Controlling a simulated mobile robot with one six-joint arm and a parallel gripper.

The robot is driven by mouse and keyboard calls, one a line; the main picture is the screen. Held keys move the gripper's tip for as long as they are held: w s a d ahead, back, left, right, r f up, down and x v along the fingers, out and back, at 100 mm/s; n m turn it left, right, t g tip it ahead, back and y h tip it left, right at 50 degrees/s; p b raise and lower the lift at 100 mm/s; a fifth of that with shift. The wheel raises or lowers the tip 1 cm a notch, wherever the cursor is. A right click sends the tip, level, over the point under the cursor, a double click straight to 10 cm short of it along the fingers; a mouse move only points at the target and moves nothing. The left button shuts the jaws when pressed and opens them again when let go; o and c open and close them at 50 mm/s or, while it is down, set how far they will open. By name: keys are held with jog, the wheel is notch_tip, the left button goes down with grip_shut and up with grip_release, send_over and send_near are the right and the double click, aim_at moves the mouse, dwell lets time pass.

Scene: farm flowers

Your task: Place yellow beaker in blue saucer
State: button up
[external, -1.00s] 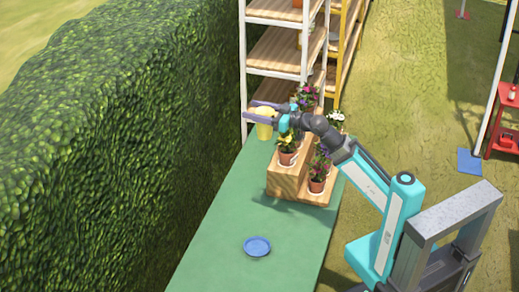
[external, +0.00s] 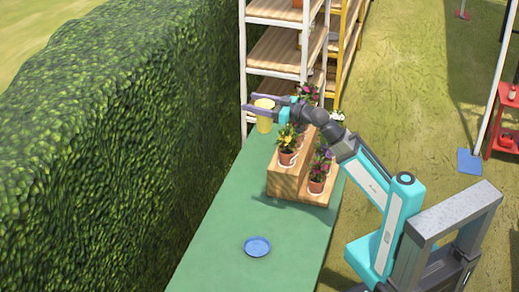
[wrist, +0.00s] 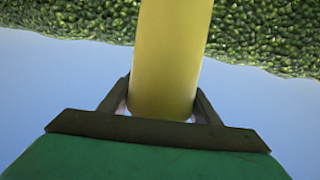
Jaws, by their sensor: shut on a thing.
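The yellow beaker (external: 264,122) is upright at the far end of the green table, near the shelves, and appears to be just above the tabletop. My gripper (external: 250,101) is shut on it, with the fingers at either side near its top. In the wrist view the yellow beaker (wrist: 170,60) fills the space between the dark fingers (wrist: 160,112). The blue saucer (external: 257,246) lies on the near part of the table and looks empty.
A stepped wooden stand (external: 290,184) with several potted flowers stands on the table's right side, close to my arm. The green table (external: 222,232) is clear between stand and saucer. A tall hedge (external: 130,140) runs along the left. White shelves (external: 272,85) stand behind.

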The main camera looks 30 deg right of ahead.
jog(key=shift+s+a+f+n+g+y, duration=1.65)
jog(key=shift+s+a+n+g+y, duration=1.5)
jog(key=shift+a+g, duration=1.45)
jog(key=shift+s+r+n+g+h+b, duration=0.7)
jog(key=shift+s+r+n+g, duration=1.6)
jog(key=shift+s+n+g, duration=2.55)
notch_tip(320, 180, down, 48)
jog(key=w+m+g, duration=0.1)
jog(key=w+g, duration=0.1)
jog(key=shift+w+r, duration=0.15)
jog(key=shift+w, duration=0.25)
jog(key=shift+f+p, duration=0.3)
jog(key=shift+f, duration=1.9)
jog(key=shift+f, duration=0.1)
